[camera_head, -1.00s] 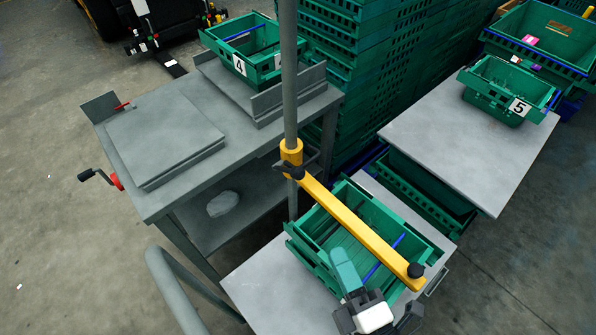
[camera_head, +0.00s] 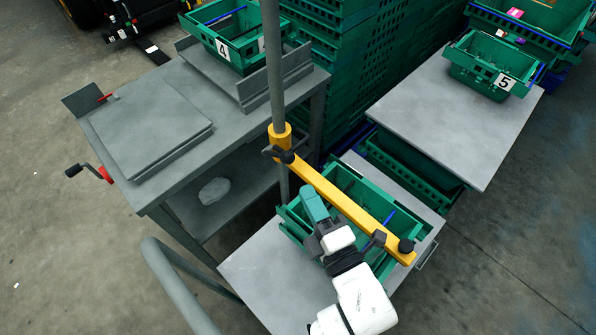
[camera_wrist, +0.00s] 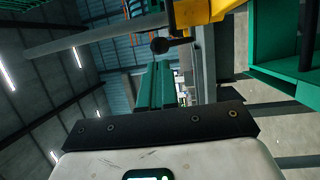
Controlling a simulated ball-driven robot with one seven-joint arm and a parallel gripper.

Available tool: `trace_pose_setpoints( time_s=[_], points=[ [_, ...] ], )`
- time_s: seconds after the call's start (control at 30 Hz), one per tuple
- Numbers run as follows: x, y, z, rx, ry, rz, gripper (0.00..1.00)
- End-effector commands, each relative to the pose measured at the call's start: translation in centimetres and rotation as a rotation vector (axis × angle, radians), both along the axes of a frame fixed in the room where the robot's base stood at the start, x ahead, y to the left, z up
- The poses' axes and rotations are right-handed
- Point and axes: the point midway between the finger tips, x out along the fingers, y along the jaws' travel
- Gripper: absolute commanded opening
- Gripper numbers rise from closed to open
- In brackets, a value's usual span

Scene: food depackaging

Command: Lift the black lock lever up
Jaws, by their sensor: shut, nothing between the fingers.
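The black lock lever (camera_head: 284,155) sits on the yellow collar (camera_head: 279,133) around the grey upright pole in the head view. In the wrist view a black knob-ended lever (camera_wrist: 162,45) shows beside the yellow part (camera_wrist: 195,12), just beyond the fingertips. The yellow arm (camera_head: 345,205) runs from the collar down to the right, with a black knob at its end. My gripper (camera_head: 307,190) has teal fingers, which are shut and empty. They lie below the lever in the head picture, apart from it. In the wrist view my fingers (camera_wrist: 158,66) point toward the lever.
A green crate (camera_head: 427,243) lies under the yellow arm and my gripper. A grey table (camera_head: 225,80) with a crate marked 4 stands at left. Another table (camera_head: 440,120) with a crate marked 5 stands at right. Stacked green crates (camera_head: 350,60) fill the back.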

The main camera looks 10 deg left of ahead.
Motion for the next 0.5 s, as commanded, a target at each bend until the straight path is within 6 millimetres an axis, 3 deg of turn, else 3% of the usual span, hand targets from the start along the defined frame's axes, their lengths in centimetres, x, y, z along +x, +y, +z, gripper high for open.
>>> trace_pose_setpoints(
  time_s=[0.2, 0.5],
  points=[
    [3.1, 1.9, 0.4, 0.000, -0.001, -0.001, 0.00],
    [4.7, 3.0, 0.5, -0.001, 0.000, -0.001, 0.00]
  ],
)
